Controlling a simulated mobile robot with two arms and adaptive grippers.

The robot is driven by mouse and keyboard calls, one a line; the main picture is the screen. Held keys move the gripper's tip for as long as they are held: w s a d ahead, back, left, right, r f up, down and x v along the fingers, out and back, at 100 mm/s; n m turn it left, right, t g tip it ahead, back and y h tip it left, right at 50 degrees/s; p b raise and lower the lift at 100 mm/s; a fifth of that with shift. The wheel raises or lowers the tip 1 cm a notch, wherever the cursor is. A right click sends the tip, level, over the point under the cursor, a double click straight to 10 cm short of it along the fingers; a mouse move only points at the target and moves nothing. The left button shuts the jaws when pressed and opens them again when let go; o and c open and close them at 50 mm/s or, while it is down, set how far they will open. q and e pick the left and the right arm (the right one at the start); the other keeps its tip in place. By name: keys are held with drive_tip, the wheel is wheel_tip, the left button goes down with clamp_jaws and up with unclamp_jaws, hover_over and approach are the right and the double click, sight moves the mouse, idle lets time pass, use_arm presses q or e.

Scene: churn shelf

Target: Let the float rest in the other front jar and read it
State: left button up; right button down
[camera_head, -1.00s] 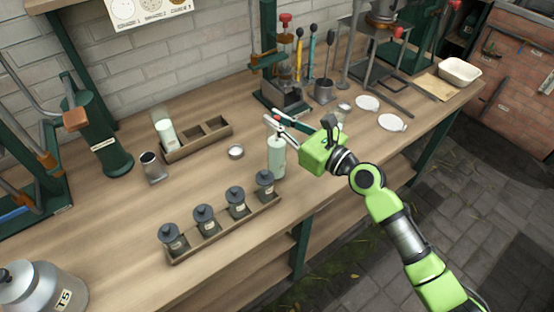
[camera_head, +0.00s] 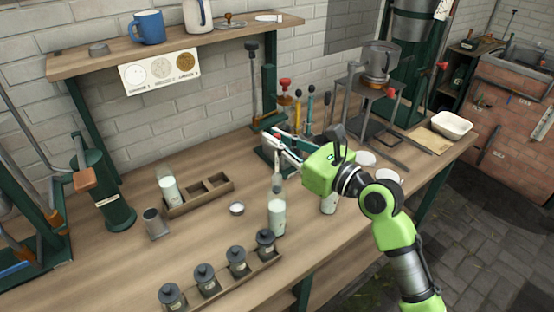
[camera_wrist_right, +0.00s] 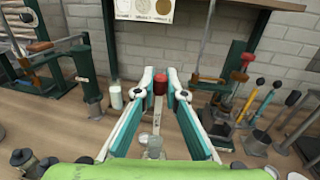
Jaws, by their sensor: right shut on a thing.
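My right gripper (camera_head: 278,150) is shut on the float (camera_head: 277,180), a slim, clear glass piece hanging upright. Its red top (camera_wrist_right: 160,82) shows between the fingertips in the wrist view. The float's lower end is at or just above the mouth of a front jar of white liquid (camera_head: 277,217); I cannot tell whether it is clear of the rim. The other front jar (camera_head: 328,204), also with white liquid, stands to the right, partly hidden by my right gripper. A third filled jar (camera_head: 169,188) stands in a wooden rack. My left gripper is not in view.
Several dark-lidded small pots (camera_head: 238,260) stand in a front tray. A small round lid (camera_head: 237,209) and a metal cup (camera_head: 154,223) lie left of the front jars. Tools and a stand (camera_head: 375,100) crowd the back right. The front bench between rack and tray is mostly clear.

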drive_tip(key=r, duration=0.4)
drive_tip(key=shift+w+d+r+p, duration=0.3)
drive_tip(key=shift+r+p, duration=0.05)
drive_tip(key=shift+p, duration=0.05)
drive_tip(key=w+d+m+t+h+p, duration=0.2)
drive_tip(key=w+d+p, duration=0.4)
drive_tip(key=d, duration=0.9)
wheel_tip(320, 180, down, 18)
drive_tip(key=w+b, duration=0.1)
drive_tip(key=b, duration=1.3)
drive_tip(key=shift+w+d, duration=0.3)
drive_tip(key=shift+d, duration=0.1)
drive_tip(key=shift+r, duration=0.1)
drive_tip(key=c, duration=2)
unclamp_jaws()
